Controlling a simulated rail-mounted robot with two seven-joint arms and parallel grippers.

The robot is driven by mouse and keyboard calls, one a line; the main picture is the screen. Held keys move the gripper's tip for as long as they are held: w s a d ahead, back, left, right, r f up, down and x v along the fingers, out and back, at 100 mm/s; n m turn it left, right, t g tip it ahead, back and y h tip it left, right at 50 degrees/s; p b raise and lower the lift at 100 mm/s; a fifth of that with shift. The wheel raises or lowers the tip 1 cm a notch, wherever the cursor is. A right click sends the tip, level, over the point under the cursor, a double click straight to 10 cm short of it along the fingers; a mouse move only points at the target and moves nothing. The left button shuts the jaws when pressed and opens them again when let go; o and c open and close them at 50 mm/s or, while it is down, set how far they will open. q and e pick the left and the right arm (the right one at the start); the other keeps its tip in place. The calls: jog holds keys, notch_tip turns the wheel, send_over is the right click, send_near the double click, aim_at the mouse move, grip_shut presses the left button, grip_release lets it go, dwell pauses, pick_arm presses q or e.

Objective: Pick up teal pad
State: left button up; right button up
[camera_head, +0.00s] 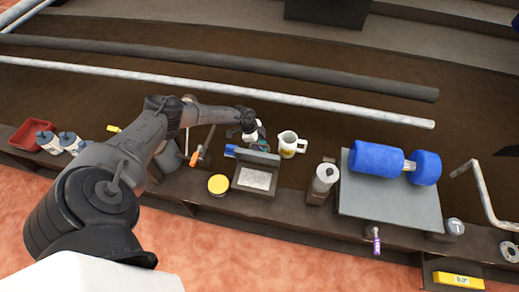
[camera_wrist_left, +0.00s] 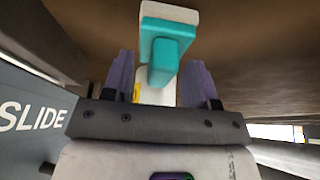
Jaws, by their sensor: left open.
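The teal pad (camera_wrist_left: 170,50) shows in the left wrist view, a teal block with a narrower raised part, against a white piece (camera_wrist_left: 170,12). My left gripper (camera_wrist_left: 158,75) is open, its two purple fingers on either side of the pad's narrower part. I see gaps beside that part, and I cannot tell whether either finger touches it. In the head view my left gripper (camera_head: 257,135) is beyond the grey slide station (camera_head: 257,158), left of the white mug. The pad is too small and covered there to make out clearly. My right gripper is not in view.
A grey wall lettered SLIDE (camera_wrist_left: 30,115) stands close on the left in the wrist view. Around the gripper in the head view are the mug (camera_head: 288,144), a yellow-lidded jar (camera_head: 218,184), a metal canister (camera_head: 325,177) and a grey plate (camera_head: 390,205) with a blue roller.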

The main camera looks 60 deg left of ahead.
pick_arm(q)
jog(key=shift+w+d+f, duration=0.1)
grip_shut()
dwell(0.5)
notch_tip(320, 180, up, 10)
jog(key=p, duration=0.8)
